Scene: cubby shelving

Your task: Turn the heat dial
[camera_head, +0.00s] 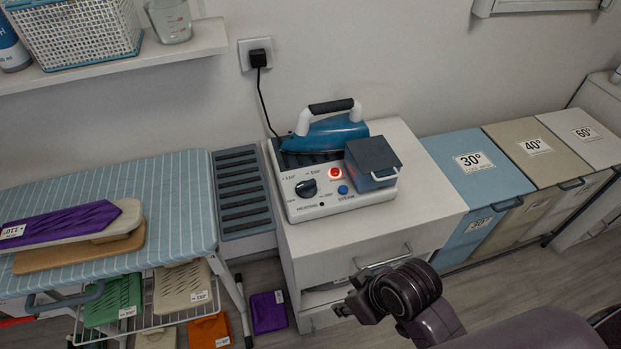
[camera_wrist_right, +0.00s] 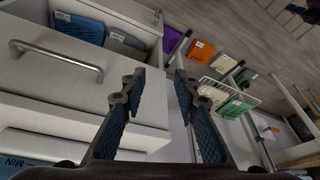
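The heat dial (camera_head: 306,188) is a black round knob on the sloped front of a white ironing station (camera_head: 330,203). Temperature marks are printed above it; a lit red light (camera_head: 334,172) and a blue button (camera_head: 343,190) are to its right. A blue iron (camera_head: 325,134) rests on top of the station, beside a dark tank (camera_head: 372,160). My right gripper (camera_head: 364,299) is in front of the white cabinet, below and right of the dial, apart from it. In the right wrist view its two fingers (camera_wrist_right: 157,88) are spread with nothing between them. My left gripper is out of view.
The white cabinet (camera_head: 428,190) under the station has a drawer with a metal handle (camera_head: 383,257). A striped ironing board (camera_head: 180,185) with a purple cloth (camera_head: 60,222) stands left. Lidded laundry bins (camera_head: 475,190) stand right. A plug (camera_head: 258,57) is on the wall.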

